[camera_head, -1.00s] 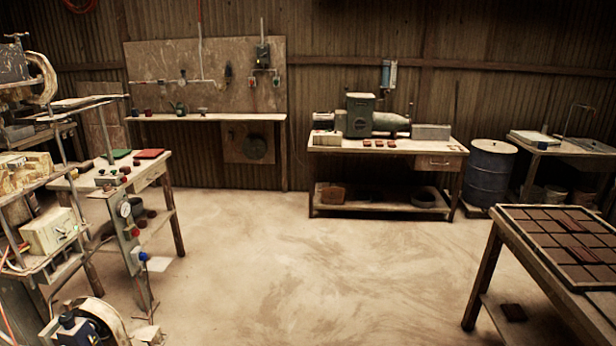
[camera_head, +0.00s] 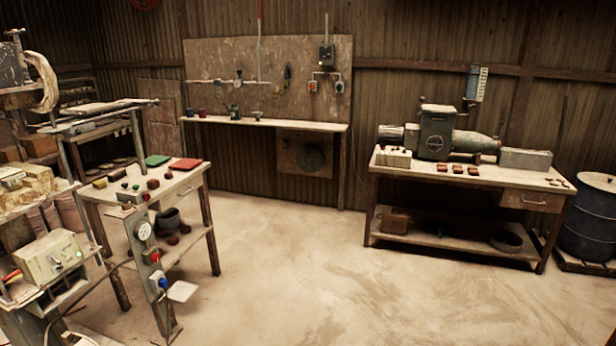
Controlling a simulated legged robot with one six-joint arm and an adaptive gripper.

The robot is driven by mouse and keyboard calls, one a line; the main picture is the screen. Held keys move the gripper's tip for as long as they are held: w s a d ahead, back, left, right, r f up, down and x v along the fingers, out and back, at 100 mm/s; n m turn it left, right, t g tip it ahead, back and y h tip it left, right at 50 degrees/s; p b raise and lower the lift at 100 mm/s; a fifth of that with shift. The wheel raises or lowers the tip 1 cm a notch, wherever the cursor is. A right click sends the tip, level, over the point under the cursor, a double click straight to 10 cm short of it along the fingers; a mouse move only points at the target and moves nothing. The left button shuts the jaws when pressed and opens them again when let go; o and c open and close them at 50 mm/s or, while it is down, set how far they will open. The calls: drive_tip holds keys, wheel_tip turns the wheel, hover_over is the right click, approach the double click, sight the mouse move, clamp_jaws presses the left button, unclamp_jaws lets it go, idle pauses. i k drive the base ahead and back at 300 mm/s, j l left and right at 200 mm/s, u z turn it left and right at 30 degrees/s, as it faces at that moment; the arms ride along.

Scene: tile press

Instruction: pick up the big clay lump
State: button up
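Several small dark brown lumps lie on the left table (camera_head: 186,178). The largest-looking one there is a reddish-brown lump (camera_head: 153,183) near the table's front right part, with a smaller lump (camera_head: 100,183) to its left. More brown lumps (camera_head: 172,240) lie on the lower shelf around a dark pot (camera_head: 169,218). I cannot tell for sure which is the big clay lump. My gripper is not in view.
A green pad (camera_head: 157,161) and a red pad (camera_head: 185,165) lie at the left table's back. A machine (camera_head: 436,135) and flat brown pieces (camera_head: 458,169) are on the back right bench. A blue drum (camera_head: 592,222) stands far right. The middle floor (camera_head: 290,270) is clear.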

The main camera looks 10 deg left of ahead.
sight(153, 184)
drive_tip(key=i+j+u, duration=0.1)
drive_tip(key=i+u, duration=0.3)
drive_tip(key=i, duration=0.35)
drive_tip(key=i+l+u, duration=0.15)
drive_tip(key=i+u, duration=0.3)
drive_tip(key=i, duration=0.3)
drive_tip(key=i+j+u, duration=0.1)
drive_tip(key=i+u, duration=0.35)
drive_tip(key=i, duration=0.45)
drive_tip(key=i+l+u, duration=0.2)
drive_tip(key=i+u, duration=0.25)
drive_tip(key=i, duration=0.45)
drive_tip(key=i+j, duration=0.2)
drive_tip(key=i, duration=0.25)
drive_tip(key=i+j+z, duration=0.1)
drive_tip(key=i, duration=0.3)
drive_tip(key=j, duration=0.1)
